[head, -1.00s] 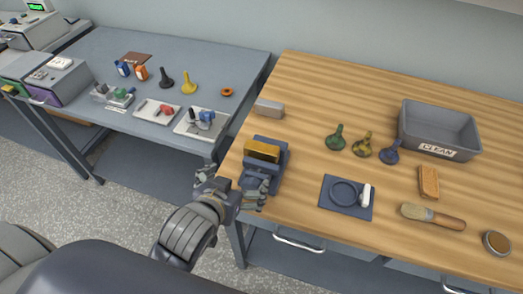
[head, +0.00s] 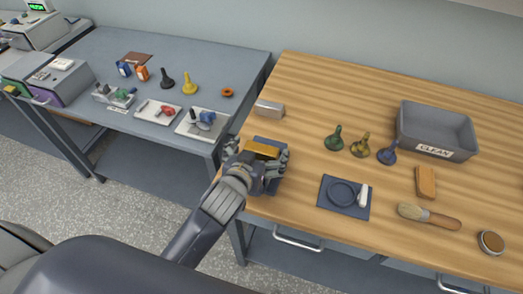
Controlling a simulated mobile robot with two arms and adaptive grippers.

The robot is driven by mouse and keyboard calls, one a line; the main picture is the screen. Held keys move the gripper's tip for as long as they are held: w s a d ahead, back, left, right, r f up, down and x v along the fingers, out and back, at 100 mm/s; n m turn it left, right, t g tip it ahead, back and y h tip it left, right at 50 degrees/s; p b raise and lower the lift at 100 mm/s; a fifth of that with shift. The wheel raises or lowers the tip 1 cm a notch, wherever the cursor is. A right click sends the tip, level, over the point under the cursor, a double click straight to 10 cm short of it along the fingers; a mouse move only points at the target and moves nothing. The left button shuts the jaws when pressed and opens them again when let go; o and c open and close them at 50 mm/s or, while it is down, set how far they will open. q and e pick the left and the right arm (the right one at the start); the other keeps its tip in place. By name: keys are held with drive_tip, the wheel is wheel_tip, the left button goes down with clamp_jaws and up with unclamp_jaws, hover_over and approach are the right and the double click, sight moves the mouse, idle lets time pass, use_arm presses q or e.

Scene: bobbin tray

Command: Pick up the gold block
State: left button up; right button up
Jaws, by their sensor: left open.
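The gold block (head: 262,149) sits in the dark blue tray (head: 270,140) at the left edge of the wooden table. My left gripper (head: 259,161) is open at the tray, with one finger on the left and one on the right of the gold block. The hand hides the near part of the tray. Whether the fingers touch the block cannot be told. My right gripper is not in view.
A grey block (head: 270,109) lies just behind the tray. A dark mat (head: 327,197) with a ring and a white piece lies to the right.

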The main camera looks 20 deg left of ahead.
use_arm(q)
drive_tip(key=shift+x, duration=0.95)
drive_tip(key=shift+s, duration=0.1)
